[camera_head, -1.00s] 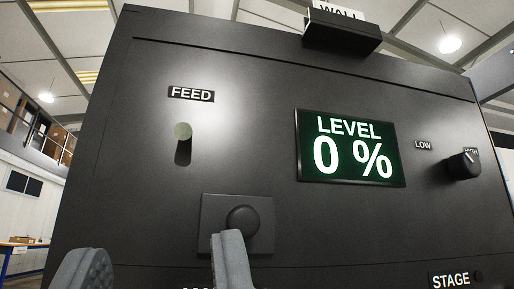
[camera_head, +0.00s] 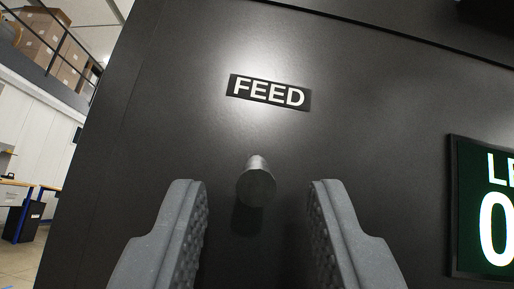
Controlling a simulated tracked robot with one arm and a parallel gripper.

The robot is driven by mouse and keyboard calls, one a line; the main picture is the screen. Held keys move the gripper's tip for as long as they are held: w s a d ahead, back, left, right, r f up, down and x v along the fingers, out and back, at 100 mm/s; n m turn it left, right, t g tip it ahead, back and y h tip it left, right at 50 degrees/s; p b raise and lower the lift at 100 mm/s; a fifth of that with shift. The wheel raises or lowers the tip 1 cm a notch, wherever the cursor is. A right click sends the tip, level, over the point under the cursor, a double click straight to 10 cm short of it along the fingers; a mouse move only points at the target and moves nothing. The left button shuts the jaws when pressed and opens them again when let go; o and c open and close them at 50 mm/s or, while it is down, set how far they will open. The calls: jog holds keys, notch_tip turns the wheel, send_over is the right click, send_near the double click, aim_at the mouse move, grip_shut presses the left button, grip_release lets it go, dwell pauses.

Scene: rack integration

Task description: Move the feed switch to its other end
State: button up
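The feed switch (camera_head: 257,184) is a short grey round-ended lever that sticks out of a dark panel (camera_head: 370,130), just below the FEED label (camera_head: 269,92). A dark shadow or slot shows under its end. My gripper (camera_head: 257,198) is open, with one grey ridged finger to the left of the lever and one to the right. The lever lies between the fingertips in the picture, with a gap on both sides. I cannot tell how far the tips are from the panel.
A LEVEL display (camera_head: 482,210) is cut off at the right edge. The panel around the lever is flat and bare. Past the panel's left edge are a railing, stacked boxes (camera_head: 50,45) and a table (camera_head: 18,190) in the background.

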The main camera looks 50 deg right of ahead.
jog(key=shift+x, duration=0.8)
